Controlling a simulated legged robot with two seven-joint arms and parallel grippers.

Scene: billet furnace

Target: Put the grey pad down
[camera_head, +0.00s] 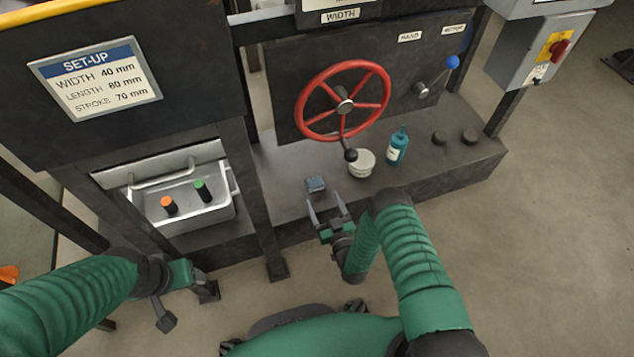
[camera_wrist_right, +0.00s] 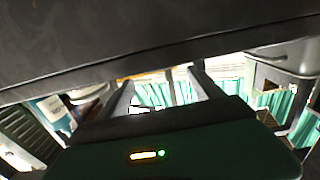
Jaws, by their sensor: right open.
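The grey pad (camera_head: 316,184) is a small blue-grey block lying on the dark ledge (camera_head: 290,205), in front of the white tin. My right gripper (camera_head: 326,206) is open just on the near side of the pad, its two fingers pointing toward it. No part of the pad shows between the fingers. In the right wrist view the two fingers (camera_wrist_right: 163,92) stand apart, and I cannot make out the pad there. My left gripper (camera_head: 180,290) is low at the left, away from the pad; its jaws are unclear.
A white tin (camera_head: 361,163) and a teal bottle (camera_head: 397,147) stand behind the pad. A red handwheel (camera_head: 343,101) with a dark knob hangs above. A metal tray (camera_head: 185,215) holds orange- and green-topped pieces. A frame leg (camera_head: 263,215) stands left of the right gripper.

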